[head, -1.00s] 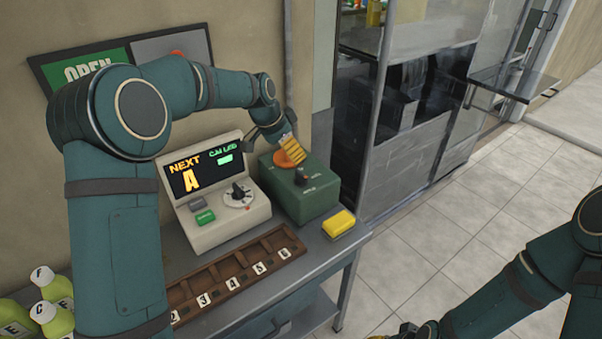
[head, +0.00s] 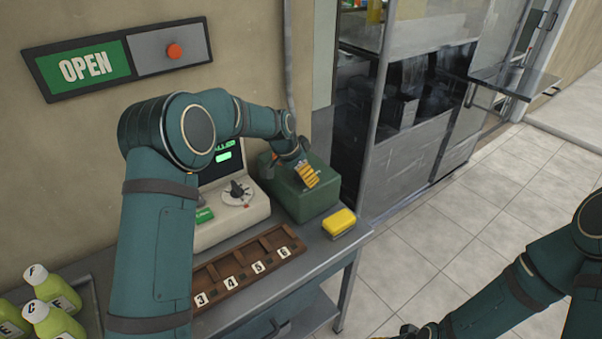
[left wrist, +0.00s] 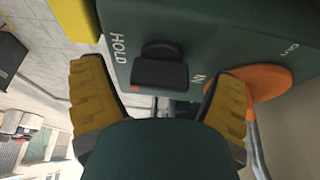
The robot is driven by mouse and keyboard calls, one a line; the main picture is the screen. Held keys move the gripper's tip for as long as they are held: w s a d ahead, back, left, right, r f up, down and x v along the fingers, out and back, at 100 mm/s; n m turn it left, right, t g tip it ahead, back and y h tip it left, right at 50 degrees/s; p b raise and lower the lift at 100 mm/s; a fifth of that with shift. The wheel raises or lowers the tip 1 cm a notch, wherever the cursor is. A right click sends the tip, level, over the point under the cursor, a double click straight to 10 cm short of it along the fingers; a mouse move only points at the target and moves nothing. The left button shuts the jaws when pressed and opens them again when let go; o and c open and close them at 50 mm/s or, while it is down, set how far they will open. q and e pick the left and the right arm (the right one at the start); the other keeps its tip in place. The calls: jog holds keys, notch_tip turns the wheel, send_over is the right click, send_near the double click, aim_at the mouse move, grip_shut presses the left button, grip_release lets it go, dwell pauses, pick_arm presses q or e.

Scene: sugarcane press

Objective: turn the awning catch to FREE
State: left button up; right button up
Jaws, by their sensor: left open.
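The green box (head: 298,202) stands at the right end of the counter. In the left wrist view, its face (left wrist: 225,30) carries a black knob (left wrist: 160,70), which I take for the catch, beside the word HOLD. The word FREE is not visible. My left gripper (head: 309,175) is at the box top and hides the knob in the head view. The left wrist view shows its yellow fingers (left wrist: 160,105) open, one on each side of the knob; contact cannot be told. My right gripper (head: 405,332) is barely visible at the bottom edge.
An orange disc (left wrist: 262,82) lies close to one left finger, near the word IN. A yellow block (head: 339,222) sits right of the box. A display console (head: 225,222) stands left, with a numbered wooden tray (head: 232,283) in front.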

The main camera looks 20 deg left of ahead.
pick_arm(q)
jog(key=shift+c, duration=0.4)
jog(key=c, duration=1.1)
jog(key=shift+n, duration=0.3)
jog(key=n+y, duration=0.1)
jog(key=n, duration=0.1)
jog(key=n+p, duration=0.1)
jog(key=n, duration=0.1)
jog(key=shift+d+r+t+y, duration=0.1)
jog(key=shift+t+y, duration=0.3)
jog(key=n+y+p, duration=0.2)
jog(key=n, duration=0.3)
jog(key=shift+n, duration=0.4)
jog(key=n+y+p, duration=0.1)
jog(key=n, duration=0.2)
jog(key=shift+n+y+p, duration=0.3)
jog(key=shift+p, duration=0.05)
jog(key=shift+n+g+y+p, duration=0.5)
jog(key=shift+n+g, duration=0.2)
jog(key=shift+n, duration=1.2)
